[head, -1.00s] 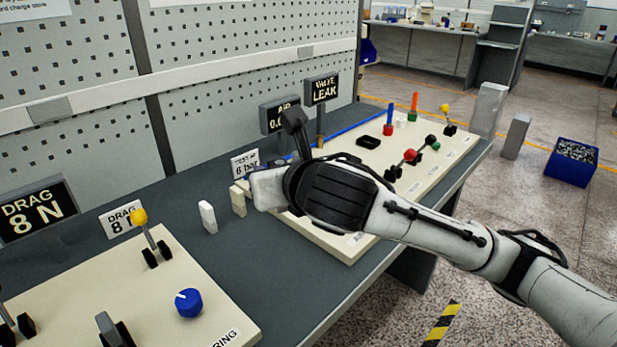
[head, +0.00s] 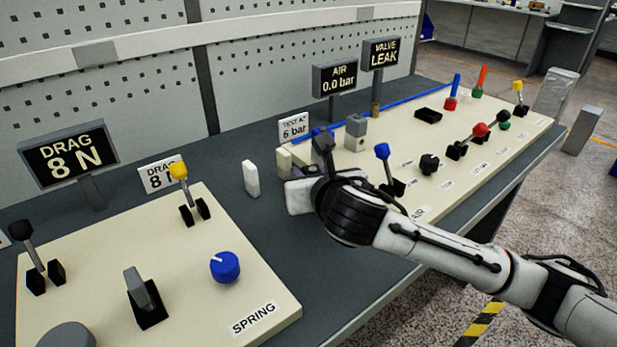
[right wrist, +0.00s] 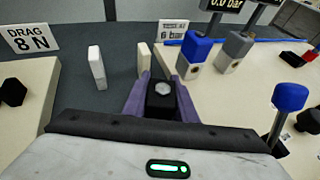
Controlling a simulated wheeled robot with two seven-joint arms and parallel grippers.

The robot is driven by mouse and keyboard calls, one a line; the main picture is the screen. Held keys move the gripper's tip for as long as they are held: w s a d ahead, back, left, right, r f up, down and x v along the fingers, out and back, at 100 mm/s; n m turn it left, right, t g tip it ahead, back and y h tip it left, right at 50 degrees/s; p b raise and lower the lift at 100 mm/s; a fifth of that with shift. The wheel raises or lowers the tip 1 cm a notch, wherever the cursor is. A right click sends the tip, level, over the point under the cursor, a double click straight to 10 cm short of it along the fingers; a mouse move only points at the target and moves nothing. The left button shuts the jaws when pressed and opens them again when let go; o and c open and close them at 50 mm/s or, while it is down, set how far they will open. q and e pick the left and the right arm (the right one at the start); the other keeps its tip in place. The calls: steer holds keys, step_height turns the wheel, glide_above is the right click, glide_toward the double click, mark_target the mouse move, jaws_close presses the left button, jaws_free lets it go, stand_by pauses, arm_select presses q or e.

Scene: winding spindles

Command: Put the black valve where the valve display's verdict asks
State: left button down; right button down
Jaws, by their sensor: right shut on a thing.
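My right gripper (right wrist: 160,95) is shut on the black valve (right wrist: 160,103), a dark block with a pale round top, between its purple fingers in the right wrist view. In the head view this gripper (head: 295,170) is at the near-left end of the right-hand cream board (head: 465,150); the valve is mostly hidden there. The valve display (head: 384,53) reads "VALVE LEAK". A grey-topped valve (head: 356,130) stands on the board; it also shows in the right wrist view (right wrist: 235,50), beside a blue-topped one (right wrist: 196,52). My left gripper is out of view.
The air display (head: 335,78) reads 0.0 bar; a card (head: 294,128) says 6 bar. A black tray (head: 428,116), a blue lever (head: 384,156) and several coloured knobs stand on the board. A white block (head: 251,179) stands on the grey table. The spring board (head: 235,285) lies left.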

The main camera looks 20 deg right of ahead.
steer(key=shift+f, duration=0.25)
steer(key=c, duration=1.8)
jaws_free()
steer(key=shift+f, duration=0.1)
steer(key=shift+c, duration=0.2)
steer(key=o, duration=0.4)
